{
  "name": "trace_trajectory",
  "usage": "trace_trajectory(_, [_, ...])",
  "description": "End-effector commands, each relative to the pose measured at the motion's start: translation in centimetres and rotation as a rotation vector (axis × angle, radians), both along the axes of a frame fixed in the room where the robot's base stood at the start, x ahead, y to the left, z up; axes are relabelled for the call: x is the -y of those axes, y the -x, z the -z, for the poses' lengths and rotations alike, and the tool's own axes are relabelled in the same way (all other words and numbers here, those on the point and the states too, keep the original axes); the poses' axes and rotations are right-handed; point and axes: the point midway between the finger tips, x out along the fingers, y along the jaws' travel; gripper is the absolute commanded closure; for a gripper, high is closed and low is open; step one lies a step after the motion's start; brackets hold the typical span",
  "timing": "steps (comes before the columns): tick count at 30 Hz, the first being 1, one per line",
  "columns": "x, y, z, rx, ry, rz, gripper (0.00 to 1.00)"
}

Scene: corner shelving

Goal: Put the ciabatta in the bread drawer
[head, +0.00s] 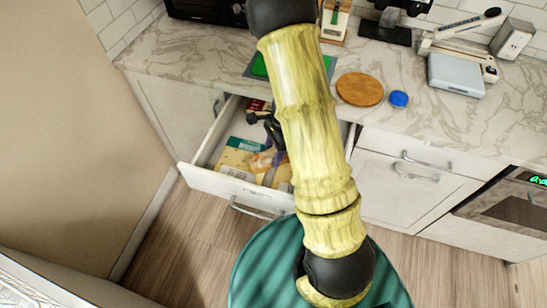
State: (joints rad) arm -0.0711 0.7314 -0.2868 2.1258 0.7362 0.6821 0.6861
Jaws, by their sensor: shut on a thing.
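The drawer (211,181) under the counter is pulled open, with several flat packages inside. My gripper (270,138) is a dark shape over the open drawer, partly hidden behind my yellow arm. A brownish-orange item, seemingly the ciabatta (262,161), shows just below it, inside the drawer's outline. My gripper is shut on it, though the fingertips are hard to make out. Whether the ciabatta touches the packages under it cannot be told.
A green board (260,66), a round wooden board (359,89), a blue lid (399,98) and a scale (456,74) sit on the marble counter (410,125). A teal round surface (262,262) is at the bottom. A beige wall panel (70,120) borders the left.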

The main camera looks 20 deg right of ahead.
Motion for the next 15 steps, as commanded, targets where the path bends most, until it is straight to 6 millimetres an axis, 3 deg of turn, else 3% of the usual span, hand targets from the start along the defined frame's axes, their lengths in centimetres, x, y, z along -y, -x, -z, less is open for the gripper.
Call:
trace_trajectory(7, [0.0, 0.1, 3.2, -0.004, -0.001, 0.001, 0.74])
trace_trajectory(15, [0.0, 0.0, 3.6, -0.001, 0.0, 0.0, 0.74])
